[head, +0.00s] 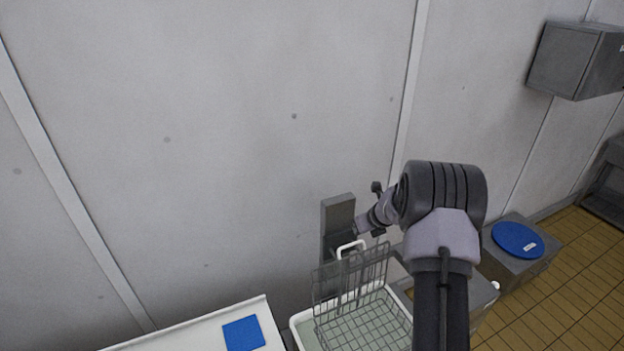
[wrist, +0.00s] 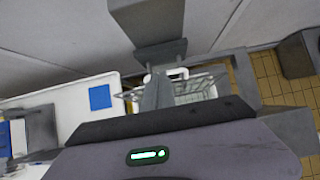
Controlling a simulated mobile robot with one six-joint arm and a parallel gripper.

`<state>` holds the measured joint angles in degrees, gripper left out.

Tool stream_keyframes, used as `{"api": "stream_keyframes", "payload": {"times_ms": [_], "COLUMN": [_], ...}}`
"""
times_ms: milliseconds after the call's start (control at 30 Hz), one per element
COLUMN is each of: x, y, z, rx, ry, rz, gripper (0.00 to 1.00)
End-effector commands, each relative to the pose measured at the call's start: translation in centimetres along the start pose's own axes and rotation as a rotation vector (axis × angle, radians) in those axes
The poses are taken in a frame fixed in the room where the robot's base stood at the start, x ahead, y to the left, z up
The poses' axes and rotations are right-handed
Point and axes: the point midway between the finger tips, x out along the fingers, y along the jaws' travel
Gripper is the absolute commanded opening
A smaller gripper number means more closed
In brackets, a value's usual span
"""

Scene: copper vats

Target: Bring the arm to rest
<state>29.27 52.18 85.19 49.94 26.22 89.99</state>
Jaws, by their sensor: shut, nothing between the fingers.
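My arm (head: 440,240) rises from the bottom right of the head view, bends at a dark joint and reaches left toward the wall. My gripper (wrist: 157,88) is shut and empty in the wrist view. It points toward a grey wall bracket (head: 338,212) and the white handle (head: 351,246) of a wire basket (head: 365,320). The fingers overlap the basket in the wrist view, and I cannot tell whether they touch it. In the head view the fingertips are hard to make out against the bracket.
The basket is at a pale basin (head: 302,327). A white worktop (head: 190,338) with a blue square (head: 243,334) lies left. A grey unit with a blue round lid (head: 517,239) stands right. A grey wall box (head: 575,60) hangs upper right. The wall above the worktop is clear.

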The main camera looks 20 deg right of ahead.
Motion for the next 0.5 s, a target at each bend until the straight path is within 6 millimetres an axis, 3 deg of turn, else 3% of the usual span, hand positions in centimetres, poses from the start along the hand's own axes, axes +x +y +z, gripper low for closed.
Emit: {"api": "stream_keyframes", "payload": {"times_ms": [67, 133, 267, 367, 467, 500], "x": [0.1, 0.0, -2.1, -4.3, -5.9, -6.3], "y": [0.9, 3.4, 11.9, 18.4, 24.0, 25.9], "z": [0.1, 0.1, -2.0, -6.4, -13.1, -16.3], "rx": [-0.053, -0.205, -0.698, -1.103, -1.5, -1.658], "ry": [-0.006, -0.018, -0.052, -0.078, -0.105, -0.115], "rz": [0.007, 0.028, 0.085, 0.119, 0.142, 0.146], "gripper": [0.0, 0.0, 0.0, 0.0, 0.0, 0.0]}}
